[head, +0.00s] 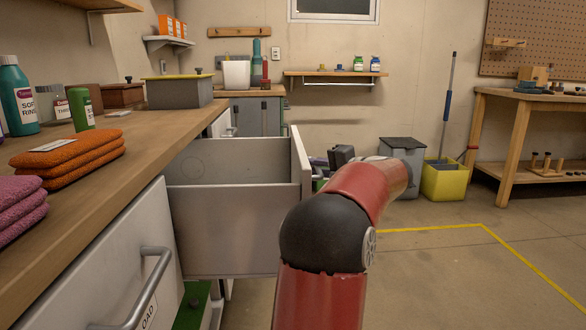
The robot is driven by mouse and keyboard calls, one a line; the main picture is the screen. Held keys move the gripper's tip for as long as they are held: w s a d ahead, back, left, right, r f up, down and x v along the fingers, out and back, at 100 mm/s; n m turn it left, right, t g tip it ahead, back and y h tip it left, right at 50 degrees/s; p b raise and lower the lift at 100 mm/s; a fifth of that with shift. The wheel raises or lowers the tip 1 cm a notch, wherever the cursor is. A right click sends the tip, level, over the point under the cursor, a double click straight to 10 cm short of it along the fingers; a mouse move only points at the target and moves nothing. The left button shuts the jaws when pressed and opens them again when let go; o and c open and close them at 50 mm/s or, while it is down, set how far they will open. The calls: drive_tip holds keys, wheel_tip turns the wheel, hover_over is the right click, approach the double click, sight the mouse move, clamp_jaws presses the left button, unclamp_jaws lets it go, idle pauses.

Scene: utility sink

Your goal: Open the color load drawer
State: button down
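A grey-white drawer (234,228) is pulled out from under the wooden counter. Its inside looks empty as far as it shows, and its front panel (301,160) is seen nearly edge-on, so its label and handle are hidden. A nearer closed front (105,272) at lower left has a metal bar handle (157,268) and a partly cut-off label (148,312) reading "OAD". My gripper (325,163) is at the outer side of the open drawer's front. Its fingertips are small and partly hidden, so I cannot tell whether they grip anything.
Folded orange towels (68,155), purple towels (18,205) and a teal bottle (17,95) are on the counter (110,190). A grey bin (402,158) and a yellow bucket (444,181) stand beyond my arm. The floor at right is clear, marked with yellow tape (430,227).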

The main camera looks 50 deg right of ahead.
drive_tip(key=shift+s+d, duration=1)
drive_tip(key=shift+s, duration=0.15)
drive_tip(key=c, duration=1.5)
unclamp_jaws()
drive_tip(key=shift+o, duration=0.2)
drive_tip(key=s+r, duration=0.1)
drive_tip(key=s, duration=0.6)
drive_tip(key=shift+s+a, duration=0.35)
